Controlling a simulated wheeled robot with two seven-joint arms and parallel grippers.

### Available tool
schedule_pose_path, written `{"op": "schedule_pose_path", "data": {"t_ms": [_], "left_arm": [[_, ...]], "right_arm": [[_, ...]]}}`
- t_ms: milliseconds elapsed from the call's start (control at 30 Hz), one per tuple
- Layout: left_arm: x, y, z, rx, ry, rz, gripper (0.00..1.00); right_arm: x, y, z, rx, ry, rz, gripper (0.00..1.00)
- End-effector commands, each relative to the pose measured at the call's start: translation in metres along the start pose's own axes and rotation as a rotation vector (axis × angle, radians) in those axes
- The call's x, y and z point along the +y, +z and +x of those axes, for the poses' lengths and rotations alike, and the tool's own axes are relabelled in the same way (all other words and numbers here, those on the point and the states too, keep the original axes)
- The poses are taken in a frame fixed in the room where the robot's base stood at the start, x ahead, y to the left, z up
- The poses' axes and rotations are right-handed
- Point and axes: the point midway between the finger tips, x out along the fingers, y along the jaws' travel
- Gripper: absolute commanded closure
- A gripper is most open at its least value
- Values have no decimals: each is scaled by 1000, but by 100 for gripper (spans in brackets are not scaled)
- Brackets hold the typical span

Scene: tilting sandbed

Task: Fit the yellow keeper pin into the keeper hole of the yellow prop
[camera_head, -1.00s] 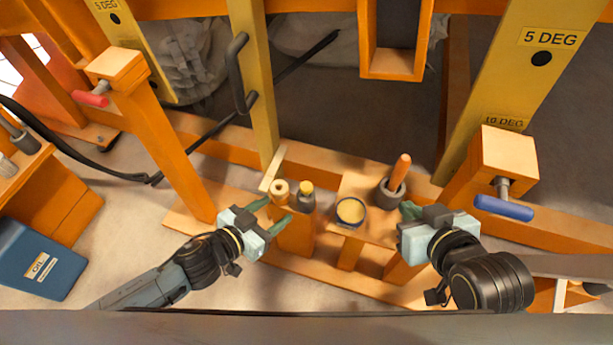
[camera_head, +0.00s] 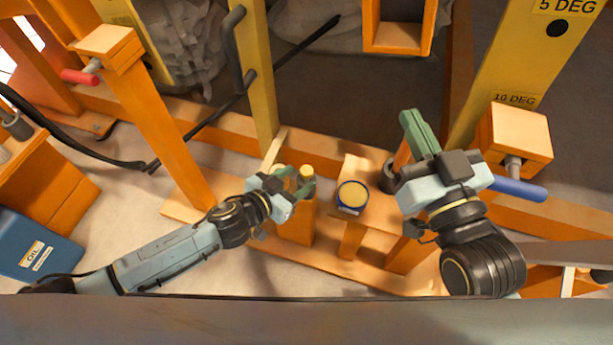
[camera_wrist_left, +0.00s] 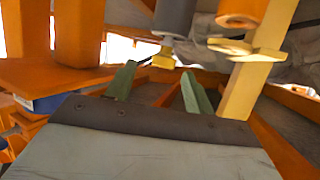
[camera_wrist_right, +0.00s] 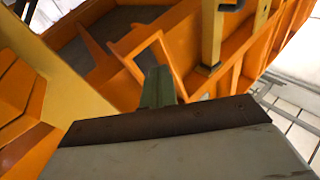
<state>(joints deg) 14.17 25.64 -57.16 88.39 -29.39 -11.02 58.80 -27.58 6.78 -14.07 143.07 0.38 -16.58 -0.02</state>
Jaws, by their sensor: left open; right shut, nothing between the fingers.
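The yellow prop (camera_head: 258,90) stands upright left of centre in the head view, with a black handle on it. A yellow-topped piece (camera_head: 306,171), apparently the keeper pin, stands in a dark holder on an orange block near the prop's foot. It also shows as a yellow head below a grey cylinder in the left wrist view (camera_wrist_left: 163,61). My left gripper (camera_head: 295,183) is open at this piece; in its wrist view the head lies beyond the gap between the fingers. I cannot make out the keeper hole. My right gripper (camera_head: 410,117) is shut and empty, raised at the right.
A round tin (camera_head: 352,196) stands on the small wooden shelf between my grippers. A dark cup with an orange handle (camera_head: 401,156) is partly hidden by my right gripper. A blue handle (camera_head: 518,188) and a red handle (camera_head: 80,77) stick out from orange posts.

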Motion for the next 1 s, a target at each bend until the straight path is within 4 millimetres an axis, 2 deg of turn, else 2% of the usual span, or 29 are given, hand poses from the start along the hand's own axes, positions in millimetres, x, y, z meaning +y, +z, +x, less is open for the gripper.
{"op": "schedule_pose_path", "data": {"t_ms": [467,700,967,1000], "left_arm": [[-5,2,33,2,-1,3,47],[-4,1,51,1,1,2,47],[-4,0,51,1,0,0,47],[-4,0,51,1,0,0,51]], "right_arm": [[-9,-55,-11,405,-23,16,100],[-9,-66,-19,531,-24,16,100],[-9,-68,-19,542,-24,16,100],[-9,-68,-19,542,-24,16,100]]}}
